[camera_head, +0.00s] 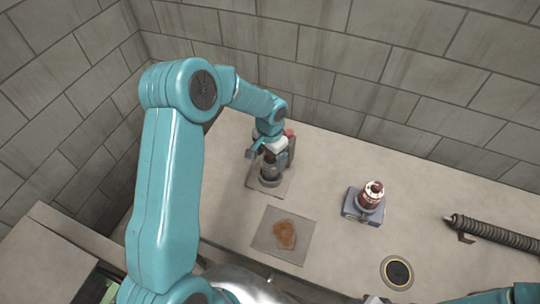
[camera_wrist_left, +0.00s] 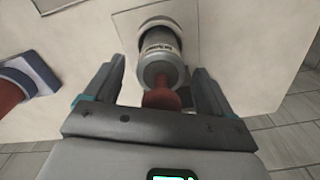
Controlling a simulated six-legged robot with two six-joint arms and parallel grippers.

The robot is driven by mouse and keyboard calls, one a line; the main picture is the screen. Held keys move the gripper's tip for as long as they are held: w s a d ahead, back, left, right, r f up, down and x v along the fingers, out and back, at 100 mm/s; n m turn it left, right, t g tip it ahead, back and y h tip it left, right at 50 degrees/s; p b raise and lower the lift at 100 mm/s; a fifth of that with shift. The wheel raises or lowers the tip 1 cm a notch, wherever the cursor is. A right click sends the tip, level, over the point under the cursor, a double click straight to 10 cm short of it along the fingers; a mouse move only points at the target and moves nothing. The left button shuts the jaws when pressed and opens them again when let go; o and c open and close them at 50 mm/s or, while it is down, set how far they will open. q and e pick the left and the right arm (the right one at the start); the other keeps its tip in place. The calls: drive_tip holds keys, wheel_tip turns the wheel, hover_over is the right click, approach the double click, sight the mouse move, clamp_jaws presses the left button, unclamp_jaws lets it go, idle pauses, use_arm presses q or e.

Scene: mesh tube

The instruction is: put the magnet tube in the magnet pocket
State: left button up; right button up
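A grey cylinder with a printed label and a red end, which looks like the magnet tube (camera_wrist_left: 160,62), stands between the fingers of my left gripper (camera_wrist_left: 160,88) in the left wrist view. Gaps show on both sides, so the gripper is open around it. Its far end meets a dark ring on a pale square plate (camera_wrist_left: 122,22). In the head view my left gripper (camera_head: 268,154) is over the grey cylinder (camera_head: 270,172) on its plate (camera_head: 256,184). I cannot tell which fixture is the magnet pocket. My right gripper's fingers are out of view.
A square plate with a rust-brown patch (camera_head: 285,234) lies in front. A blue-grey block (camera_head: 362,207) holds a red-and-white piece (camera_head: 371,192). A brass-ringed dark hole (camera_head: 397,271) and a dark ribbed tube (camera_head: 495,233) are to the right. Block walls stand behind.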

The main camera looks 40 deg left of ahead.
use_arm(q)
drive_tip(key=shift+r, duration=0.3)
wheel_tip(320, 180, up, 12)
drive_tip(key=shift+f, duration=0.15)
drive_tip(key=shift+s, duration=0.1)
idle(0.4)
